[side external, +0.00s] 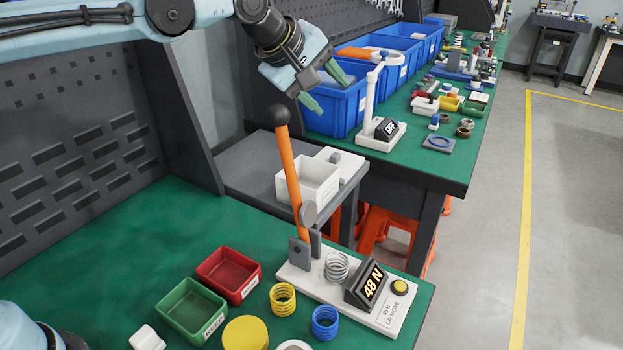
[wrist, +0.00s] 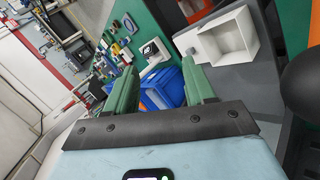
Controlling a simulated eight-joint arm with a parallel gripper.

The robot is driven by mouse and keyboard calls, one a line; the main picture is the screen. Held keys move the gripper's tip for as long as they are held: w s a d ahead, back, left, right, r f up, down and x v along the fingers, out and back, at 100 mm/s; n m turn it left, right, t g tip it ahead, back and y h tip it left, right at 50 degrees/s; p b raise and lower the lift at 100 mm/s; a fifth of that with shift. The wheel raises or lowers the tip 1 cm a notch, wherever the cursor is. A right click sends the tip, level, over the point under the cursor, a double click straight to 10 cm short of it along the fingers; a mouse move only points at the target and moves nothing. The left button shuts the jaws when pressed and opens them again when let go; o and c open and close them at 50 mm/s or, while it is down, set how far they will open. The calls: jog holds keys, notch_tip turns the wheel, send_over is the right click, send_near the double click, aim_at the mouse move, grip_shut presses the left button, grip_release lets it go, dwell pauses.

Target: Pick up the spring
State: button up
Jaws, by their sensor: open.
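A silver coil spring (side external: 337,267) stands on the white base of a lever tester (side external: 395,318), between the lever bracket and a display reading 48 N. A yellow coil (side external: 283,299) and a blue coil (side external: 325,322), both spring-like, stand on the green bench in front of the tester. My gripper (side external: 322,88) has green fingers and is open and empty. It is high above the bench, well up from the coils and behind the lever. In the wrist view my gripper (wrist: 160,76) points away from the coils, and none of them shows there.
The tester's orange lever (side external: 287,170) stands tall, with a black knob. Red (side external: 229,274) and green (side external: 191,310) trays lie left of the coils. A white box (side external: 309,183) stands on a grey side table behind. Blue bins (side external: 337,106) line the far bench.

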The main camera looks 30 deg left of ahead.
jog(key=s+d+f+g, duration=0.35)
jog(key=d+f, duration=0.35)
jog(key=d, duration=0.3)
jog(key=m+g+y, duration=0.2)
jog(key=g, duration=0.3)
send_over(337, 261)
jog(key=s+d, duration=0.1)
jog(key=s, duration=0.1)
notch_tip(337, 261, down, 6)
notch_tip(337, 261, down, 6)
jog(key=shift+r, duration=0.1)
jog(key=shift+w+a+f, duration=0.1)
jog(key=shift+f, duration=1.5)
jog(key=shift+w+f, duration=0.1)
jog(key=shift+f, duration=1.45)
jog(key=shift+c, duration=0.5)
jog(key=c, duration=0.8)
